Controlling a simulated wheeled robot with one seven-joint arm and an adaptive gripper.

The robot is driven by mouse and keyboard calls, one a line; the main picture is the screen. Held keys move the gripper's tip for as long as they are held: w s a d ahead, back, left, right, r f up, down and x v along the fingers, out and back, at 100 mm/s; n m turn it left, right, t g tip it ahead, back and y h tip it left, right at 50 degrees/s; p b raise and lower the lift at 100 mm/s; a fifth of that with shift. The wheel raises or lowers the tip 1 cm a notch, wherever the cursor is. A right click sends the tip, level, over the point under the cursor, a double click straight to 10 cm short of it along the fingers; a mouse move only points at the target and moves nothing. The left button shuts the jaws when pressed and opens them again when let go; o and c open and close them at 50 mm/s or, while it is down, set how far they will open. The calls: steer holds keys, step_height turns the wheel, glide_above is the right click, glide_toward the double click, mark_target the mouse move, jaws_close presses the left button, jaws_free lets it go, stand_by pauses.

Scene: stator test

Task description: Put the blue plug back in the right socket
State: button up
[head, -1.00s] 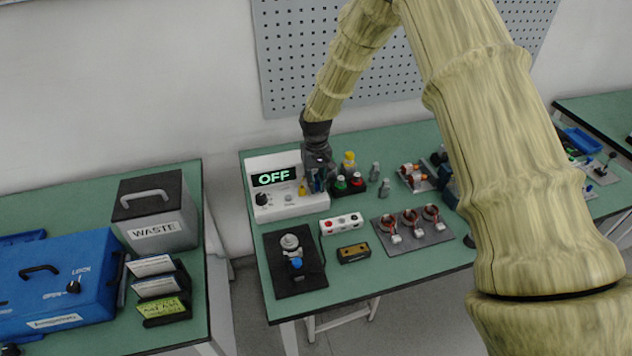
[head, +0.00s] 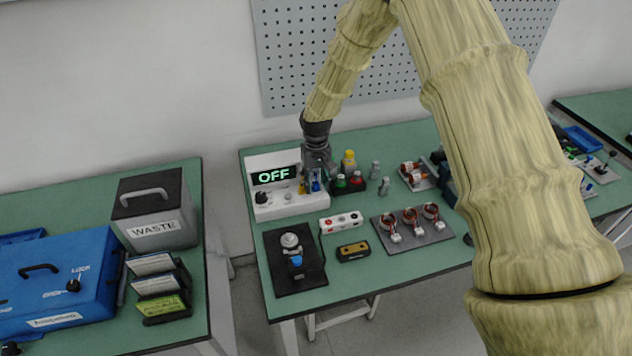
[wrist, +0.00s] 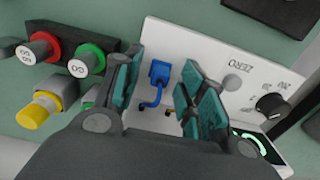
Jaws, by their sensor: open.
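The blue plug (wrist: 158,74) is at the white panel of the tester (wrist: 215,50), with a blue cord curling off it in the wrist view. I cannot tell whether it is seated in a socket. In the head view the blue plug (head: 316,186) shows just below my gripper, at the right end of the tester (head: 290,207), whose display reads OFF. My gripper (wrist: 164,80) is open, with one finger on each side of the plug and visible gaps between. It also shows in the head view (head: 317,176). The right socket is not clearly visible.
A black dial (wrist: 271,105) sits on the tester. A red-and-white box (head: 341,222) and a black plate (head: 294,272) lie in front.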

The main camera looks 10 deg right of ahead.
step_height(320, 180, up, 12)
stand_by(0.6)
steer(key=shift+f, duration=0.1)
stand_by(0.5)
